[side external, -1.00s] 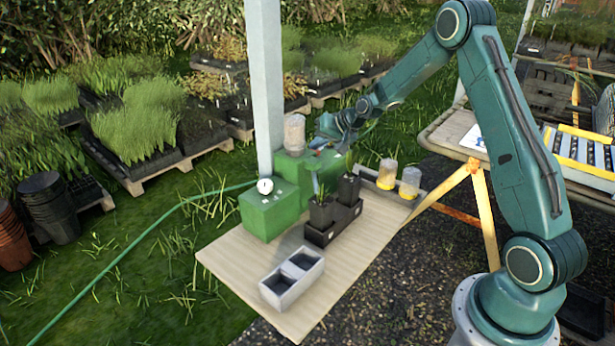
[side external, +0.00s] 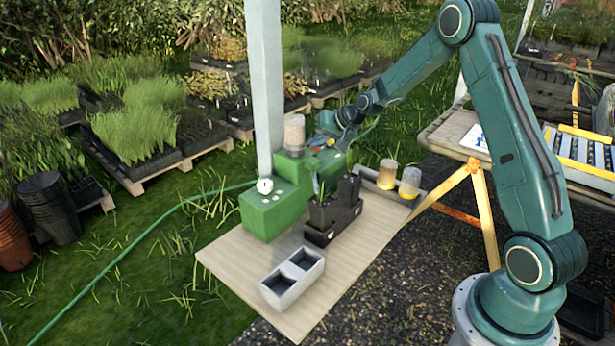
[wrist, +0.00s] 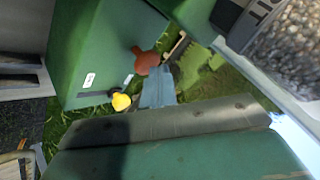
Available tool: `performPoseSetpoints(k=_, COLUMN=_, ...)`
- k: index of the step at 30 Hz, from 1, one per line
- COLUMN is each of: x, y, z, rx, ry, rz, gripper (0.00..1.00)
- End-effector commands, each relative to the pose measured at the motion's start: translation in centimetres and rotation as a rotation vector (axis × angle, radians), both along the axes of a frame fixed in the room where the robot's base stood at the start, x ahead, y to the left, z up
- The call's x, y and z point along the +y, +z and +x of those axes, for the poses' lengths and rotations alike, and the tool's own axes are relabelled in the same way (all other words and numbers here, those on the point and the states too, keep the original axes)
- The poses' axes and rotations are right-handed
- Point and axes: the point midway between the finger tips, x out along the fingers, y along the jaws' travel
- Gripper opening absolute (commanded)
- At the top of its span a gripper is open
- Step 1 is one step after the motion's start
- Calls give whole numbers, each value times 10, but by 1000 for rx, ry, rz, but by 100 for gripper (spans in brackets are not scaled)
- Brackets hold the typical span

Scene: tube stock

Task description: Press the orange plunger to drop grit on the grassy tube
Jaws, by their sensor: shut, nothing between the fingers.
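The green dispenser (side external: 270,213) stands on the board under a clear hopper (side external: 294,132) of grit. Its orange plunger (wrist: 146,61) shows in the wrist view, against the green housing (wrist: 95,45). My gripper (side external: 326,141) is shut and empty, over the dispenser top beside the hopper. In the wrist view its pale fingers (wrist: 157,90) lie just below the plunger; I cannot tell whether they touch it. The grassy tube (side external: 321,212) stands upright in a black rack (side external: 330,233), in front of the dispenser, beside a second black tube (side external: 348,188).
A yellow knob (wrist: 121,102) sits beside the plunger. A grey two-compartment tray (side external: 292,278) lies at the board's front. Two yellow-based jars (side external: 388,173) stand at the right. A white post (side external: 264,85) rises behind the dispenser. The board's front right is clear.

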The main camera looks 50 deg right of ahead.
Motion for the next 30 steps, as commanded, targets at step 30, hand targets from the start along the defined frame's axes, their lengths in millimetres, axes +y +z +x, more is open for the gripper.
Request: performPoseSetpoints(k=30, x=0, y=29, z=0, rx=-4, ry=-1, rz=-2, gripper=0)
